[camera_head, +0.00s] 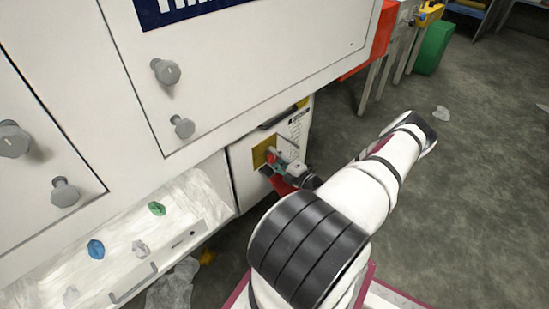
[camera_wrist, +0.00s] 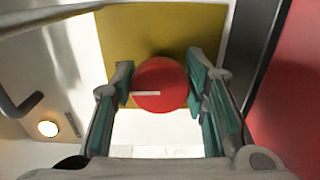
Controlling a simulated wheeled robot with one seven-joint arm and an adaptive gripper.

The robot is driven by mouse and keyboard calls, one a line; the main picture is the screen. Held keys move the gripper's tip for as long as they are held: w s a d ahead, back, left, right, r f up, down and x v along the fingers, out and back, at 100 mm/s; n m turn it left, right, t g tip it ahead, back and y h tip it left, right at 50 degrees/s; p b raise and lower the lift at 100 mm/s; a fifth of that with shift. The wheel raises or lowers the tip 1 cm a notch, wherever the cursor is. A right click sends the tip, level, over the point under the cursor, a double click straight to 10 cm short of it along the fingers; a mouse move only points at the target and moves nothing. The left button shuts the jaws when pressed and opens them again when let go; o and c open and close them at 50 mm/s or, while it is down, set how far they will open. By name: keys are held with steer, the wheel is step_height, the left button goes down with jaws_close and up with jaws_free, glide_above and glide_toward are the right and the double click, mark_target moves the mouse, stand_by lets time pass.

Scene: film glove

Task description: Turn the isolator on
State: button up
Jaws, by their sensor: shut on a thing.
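The isolator is a round red knob (camera_wrist: 160,84) on a yellow plate (camera_wrist: 185,25), with a white mark lying nearly level across its left half in the wrist view. In the head view the yellow plate (camera_head: 262,153) is on the front of the white machine, beside a printed label. My gripper (camera_wrist: 161,80) is shut on the red knob, with one green-padded finger at its left side and one at its right. In the head view my gripper (camera_head: 283,171) is at the plate and mostly hides the knob.
The white cabinet (camera_head: 230,60) with grey knobs stands above and left of the plate. A white tray (camera_head: 120,262) with crumpled coloured pieces is at lower left. A red surface (camera_wrist: 292,100) is close at right in the wrist view. Open grey floor (camera_head: 460,190) lies to the right.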

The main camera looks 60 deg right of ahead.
stand_by(0.3)
steer(key=o, duration=1.1)
steer(key=v, duration=1.2)
steer(key=shift+f, duration=0.1)
